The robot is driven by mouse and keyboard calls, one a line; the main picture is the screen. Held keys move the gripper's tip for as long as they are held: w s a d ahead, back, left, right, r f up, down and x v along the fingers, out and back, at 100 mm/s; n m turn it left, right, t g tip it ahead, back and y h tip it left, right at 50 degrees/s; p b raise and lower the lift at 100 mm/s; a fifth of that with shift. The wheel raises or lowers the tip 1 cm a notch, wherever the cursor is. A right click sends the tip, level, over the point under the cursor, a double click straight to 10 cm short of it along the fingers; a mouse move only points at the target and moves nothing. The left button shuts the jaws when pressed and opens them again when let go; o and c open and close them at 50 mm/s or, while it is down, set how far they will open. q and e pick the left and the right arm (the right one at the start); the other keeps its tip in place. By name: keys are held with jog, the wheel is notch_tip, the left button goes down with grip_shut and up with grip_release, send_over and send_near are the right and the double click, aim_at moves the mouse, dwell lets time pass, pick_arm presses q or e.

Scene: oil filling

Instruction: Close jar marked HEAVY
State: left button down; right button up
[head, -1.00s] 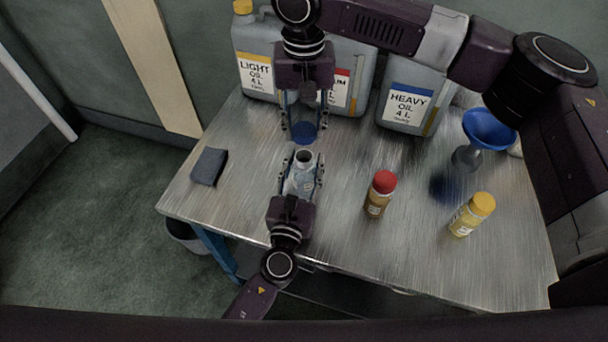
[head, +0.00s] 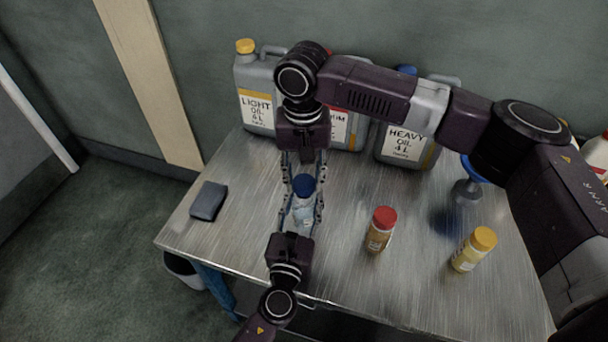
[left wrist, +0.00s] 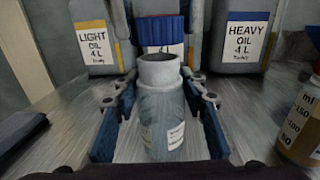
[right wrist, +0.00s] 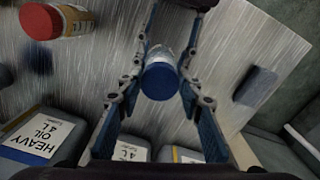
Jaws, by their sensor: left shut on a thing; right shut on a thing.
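My left gripper (head: 303,203) is shut on a clear jar (head: 301,214) that stands upright near the table's middle. In the left wrist view the jar (left wrist: 163,115) shows its bare, open neck and a label too small to read. My right gripper (head: 304,177) comes from the back, shut on a blue cap (head: 304,186). In the head view the cap overlaps the jar's mouth. In the left wrist view the cap (left wrist: 161,29) appears higher in the picture, beyond the neck and apart from it. The right wrist view also shows the cap (right wrist: 161,81) between the fingers.
A red-capped jar (head: 380,233) and a yellow-capped jar (head: 471,252) stand to the right. LIGHT (head: 257,108) and HEAVY (head: 404,148) oil cans stand at the back, with another between. A blue funnel (head: 470,167) is at right, a dark sponge (head: 208,201) at left.

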aim_at(301, 181)
dwell(0.4)
jog(key=shift+f, duration=0.85)
jog(key=shift+f, duration=0.6)
jog(key=m, duration=0.5)
jog(key=shift+a+m, duration=0.2)
jog(key=shift+m, duration=0.2)
jog(key=m, duration=0.5)
jog(key=shift+a, duration=0.15)
jog(key=m, duration=0.6)
jog(key=shift+w, duration=0.2)
jog(key=m, duration=0.6)
jog(key=shift+w, duration=0.25)
